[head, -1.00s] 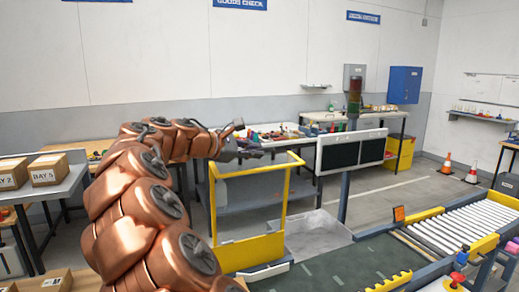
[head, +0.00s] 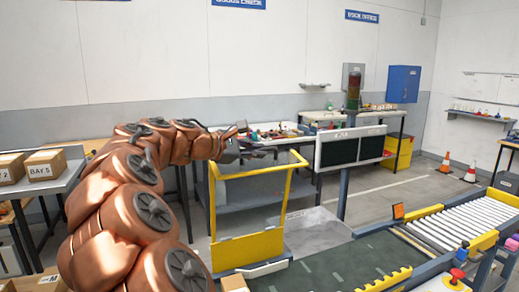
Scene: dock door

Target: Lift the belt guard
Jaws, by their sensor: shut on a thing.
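The belt guard (head: 252,249) is a yellow frame with a see-through upper panel and a solid yellow lower panel. It stands upright at the near left end of the dark conveyor belt (head: 335,270). My gripper (head: 250,147) is at the guard's top edge, left of its middle. It is shut on the guard, though the contact is small and partly hidden. My copper-coloured arm reaches in from the lower left and covers the area left of the guard.
A signal post with a dark-panelled board (head: 351,148) stands right of the guard. White rollers (head: 470,226), a red button (head: 457,275) and an orange marker (head: 398,211) lie at right. A cluttered workbench (head: 262,190) is behind. Open floor shows toward the cones (head: 446,162).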

